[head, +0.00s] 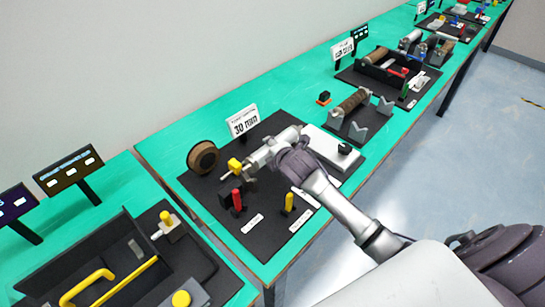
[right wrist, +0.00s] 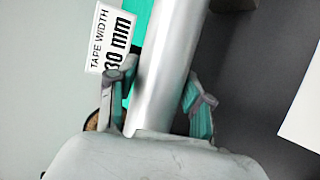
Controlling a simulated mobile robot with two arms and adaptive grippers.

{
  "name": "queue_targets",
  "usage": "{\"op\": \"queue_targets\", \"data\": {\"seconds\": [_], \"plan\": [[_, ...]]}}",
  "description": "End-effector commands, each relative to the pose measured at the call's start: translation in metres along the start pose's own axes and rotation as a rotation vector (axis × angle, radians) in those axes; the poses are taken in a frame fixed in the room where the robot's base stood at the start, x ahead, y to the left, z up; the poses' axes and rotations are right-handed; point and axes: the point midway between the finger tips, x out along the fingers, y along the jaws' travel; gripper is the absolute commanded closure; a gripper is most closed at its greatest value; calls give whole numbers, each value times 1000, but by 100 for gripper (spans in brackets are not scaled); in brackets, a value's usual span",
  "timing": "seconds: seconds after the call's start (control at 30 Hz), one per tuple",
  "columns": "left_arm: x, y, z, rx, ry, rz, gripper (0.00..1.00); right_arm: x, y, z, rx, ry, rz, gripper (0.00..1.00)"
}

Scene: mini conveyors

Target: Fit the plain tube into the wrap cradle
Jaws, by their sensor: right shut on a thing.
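My right gripper (head: 283,143) is at the black mat of the station signed 30 mm. It is shut on the plain tube, a smooth silver-grey cylinder (head: 288,133). In the right wrist view the tube (right wrist: 165,70) runs lengthwise between the two teal-padded fingers (right wrist: 158,105). In the head view the tube lies slanted over the mat, beside a small mechanism with a yellow knob (head: 234,164). I cannot tell which part is the wrap cradle, nor whether the tube touches it; my gripper hides much of this spot. My left gripper is not in view.
A brown tape roll (head: 203,157) stands at the mat's back left. Red (head: 237,200) and yellow (head: 289,203) handles are in front. A white board (head: 330,148) lies right; beyond it a brown tube (head: 350,101) rests on V-blocks. A yellow-handled station (head: 90,287) is at left.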

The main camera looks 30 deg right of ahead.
Motion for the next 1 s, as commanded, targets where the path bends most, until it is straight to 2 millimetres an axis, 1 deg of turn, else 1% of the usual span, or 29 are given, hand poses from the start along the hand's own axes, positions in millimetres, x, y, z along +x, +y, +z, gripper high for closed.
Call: {"op": "queue_targets", "data": {"seconds": [0.03, 0.13, 0.23, 0.33, 0.5, 0.63, 0.67, 0.8, 1.0], "plan": [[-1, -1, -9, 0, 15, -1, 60, 1, 0, -1, 1, 0, 3, 100], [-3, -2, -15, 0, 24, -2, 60, 7, -12, -5, 0, 0, -1, 100], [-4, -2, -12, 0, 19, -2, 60, 15, -24, -8, 1, 1, -1, 100], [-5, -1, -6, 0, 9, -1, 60, 19, -31, -9, 0, 0, 2, 100], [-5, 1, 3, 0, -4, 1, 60, 20, -32, -10, -1, 1, 5, 100], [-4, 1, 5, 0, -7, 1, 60, 20, -33, -10, -1, 1, 4, 100], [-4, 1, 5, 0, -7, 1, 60, 21, -35, -10, -1, 1, 0, 48], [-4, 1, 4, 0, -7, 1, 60, 21, -35, -10, -1, 1, 0, 25], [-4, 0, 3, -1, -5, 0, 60, 21, -34, -10, -1, 1, 0, 24]]}}
